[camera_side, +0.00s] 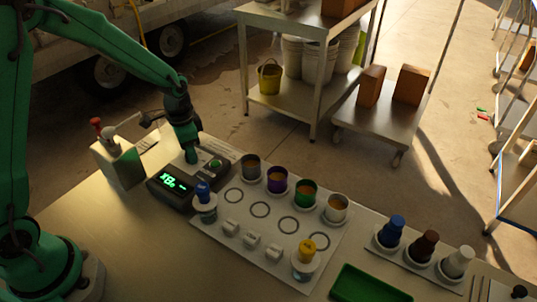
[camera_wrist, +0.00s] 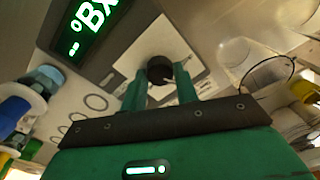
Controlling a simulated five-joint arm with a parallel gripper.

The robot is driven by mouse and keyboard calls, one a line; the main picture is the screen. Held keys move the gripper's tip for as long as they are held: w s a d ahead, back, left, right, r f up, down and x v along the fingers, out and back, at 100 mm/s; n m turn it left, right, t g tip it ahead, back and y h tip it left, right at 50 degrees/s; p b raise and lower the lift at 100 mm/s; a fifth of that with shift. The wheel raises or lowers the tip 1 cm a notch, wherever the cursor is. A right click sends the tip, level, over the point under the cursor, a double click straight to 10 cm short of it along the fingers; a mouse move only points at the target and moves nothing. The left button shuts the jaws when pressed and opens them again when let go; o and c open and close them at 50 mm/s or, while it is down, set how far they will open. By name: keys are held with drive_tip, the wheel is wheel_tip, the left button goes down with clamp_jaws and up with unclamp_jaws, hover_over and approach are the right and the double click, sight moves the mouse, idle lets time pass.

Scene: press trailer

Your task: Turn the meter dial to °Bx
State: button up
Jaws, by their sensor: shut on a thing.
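The meter (camera_side: 172,200) is a dark box on the bench with a lit green display (camera_side: 173,182). In the wrist view the display (camera_wrist: 92,22) reads °Bx. The dial (camera_wrist: 159,69) is a round black knob on a pale panel, with a light pointer line towards the lower right. My gripper (camera_wrist: 160,74) has its two green fingers on either side of the dial and is shut on it. In the side view my gripper (camera_side: 192,157) reaches down onto the meter from above, and the dial is hidden there.
A blue-capped bottle (camera_side: 204,198) stands close in front of the meter. A white board (camera_side: 240,240) holds several cups. A green tray (camera_side: 368,285) lies at the front.

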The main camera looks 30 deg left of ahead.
drive_tip(key=m, duration=0.3)
drive_tip(key=shift+d+m, duration=0.15)
drive_tip(key=shift+m, duration=0.25)
idle(0.3)
drive_tip(key=o, duration=1)
drive_tip(key=shift+c, duration=0.2)
drive_tip(key=shift+r, duration=0.5)
drive_tip(key=r, duration=0.6)
drive_tip(key=shift+s+r, duration=0.2)
drive_tip(key=shift+r, duration=0.15)
